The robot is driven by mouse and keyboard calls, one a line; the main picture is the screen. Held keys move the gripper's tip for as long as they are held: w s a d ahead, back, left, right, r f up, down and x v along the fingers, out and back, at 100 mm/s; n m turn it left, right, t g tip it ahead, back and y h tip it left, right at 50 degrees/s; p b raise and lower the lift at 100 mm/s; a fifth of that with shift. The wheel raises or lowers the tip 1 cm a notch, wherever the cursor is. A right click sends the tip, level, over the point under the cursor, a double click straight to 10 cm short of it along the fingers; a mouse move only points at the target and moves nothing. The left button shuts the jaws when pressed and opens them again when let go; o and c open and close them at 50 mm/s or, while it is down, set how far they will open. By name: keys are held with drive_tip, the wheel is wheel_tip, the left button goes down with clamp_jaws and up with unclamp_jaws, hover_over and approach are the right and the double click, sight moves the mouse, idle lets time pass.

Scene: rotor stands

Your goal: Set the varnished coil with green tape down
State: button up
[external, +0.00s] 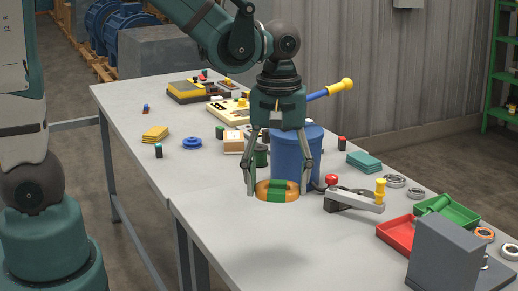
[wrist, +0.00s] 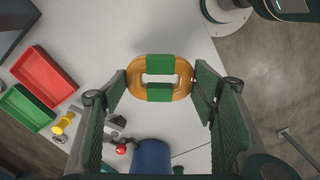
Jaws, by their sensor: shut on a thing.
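The varnished coil (external: 264,191) is an amber oval ring with green tape across two sides. In the external view it is low between the fingertips of my gripper (external: 278,190), at or just above the grey table. The wrist view shows the coil (wrist: 184,78) between the two finger pads of my gripper (wrist: 160,82), with its open centre facing the camera. My gripper is shut on the coil. I cannot tell whether its underside touches the table.
A blue cylinder (external: 292,150) stands just behind the coil. To the right are a lever device with a red knob (external: 331,179), a red tray (external: 398,236), a green tray (external: 458,213) and a grey block (external: 446,262). The table (external: 225,235) in front is clear.

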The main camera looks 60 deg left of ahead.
wheel_tip(320, 180, up, 6)
drive_tip(key=f, duration=0.1)
drive_tip(key=w+a+r+n, duration=0.15)
drive_tip(key=w+a, duration=0.45)
drive_tip(key=a, duration=0.6)
drive_tip(key=w+a+n, duration=0.2)
drive_tip(key=a+n, duration=0.2)
drive_tip(key=a, duration=2.7)
drive_tip(key=s+a+n, duration=0.1)
drive_tip(key=s+a, duration=0.2)
drive_tip(key=a, duration=0.5)
drive_tip(key=s+a, duration=0.2)
drive_tip(key=a, duration=0.6)
wheel_tip(320, 180, down, 14)
drive_tip(key=shift+s+r, duration=0.15)
drive_tip(key=shift+s, duration=0.1)
drive_tip(key=shift+f, duration=3.15)
